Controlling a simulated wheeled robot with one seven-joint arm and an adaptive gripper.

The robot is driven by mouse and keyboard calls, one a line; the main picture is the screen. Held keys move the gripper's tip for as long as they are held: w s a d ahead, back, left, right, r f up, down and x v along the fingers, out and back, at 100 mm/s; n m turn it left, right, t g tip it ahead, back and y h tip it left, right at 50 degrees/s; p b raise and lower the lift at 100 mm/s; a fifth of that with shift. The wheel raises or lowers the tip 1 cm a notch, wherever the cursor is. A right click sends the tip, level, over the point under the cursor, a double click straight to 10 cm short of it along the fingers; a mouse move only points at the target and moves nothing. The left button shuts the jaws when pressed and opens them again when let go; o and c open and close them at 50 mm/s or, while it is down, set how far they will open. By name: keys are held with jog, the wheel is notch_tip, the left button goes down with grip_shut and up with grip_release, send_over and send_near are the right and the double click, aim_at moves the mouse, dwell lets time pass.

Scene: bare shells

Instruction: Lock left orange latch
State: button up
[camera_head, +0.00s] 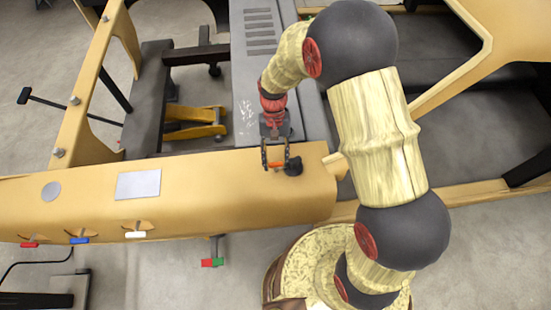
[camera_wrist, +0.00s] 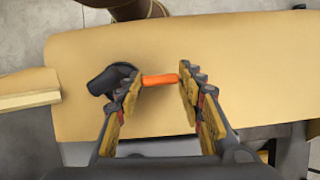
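The orange latch (camera_wrist: 160,79) is a short orange bar on the tan panel (camera_wrist: 235,85), beside a black round mount (camera_wrist: 110,80). In the head view the latch (camera_head: 276,166) shows small, near the panel's upper edge, with the black mount (camera_head: 293,167) to its right. My gripper (camera_wrist: 161,82) is open, with its two fingers on either side of the orange bar. The fingertips are close to the bar's ends; I cannot tell whether they touch it. In the head view my gripper (camera_head: 276,158) reaches over the panel's upper edge from the grey deck side.
Red (camera_head: 29,245), blue (camera_head: 79,240) and white (camera_head: 135,234) handles line the panel's lower edge. A red and green block (camera_head: 212,262) hangs below it. A tan frame (camera_head: 88,85) rises at left. The panel between its grey plate (camera_head: 139,184) and the latch is bare.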

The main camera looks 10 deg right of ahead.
jog(key=o, duration=0.4)
dwell(0.5)
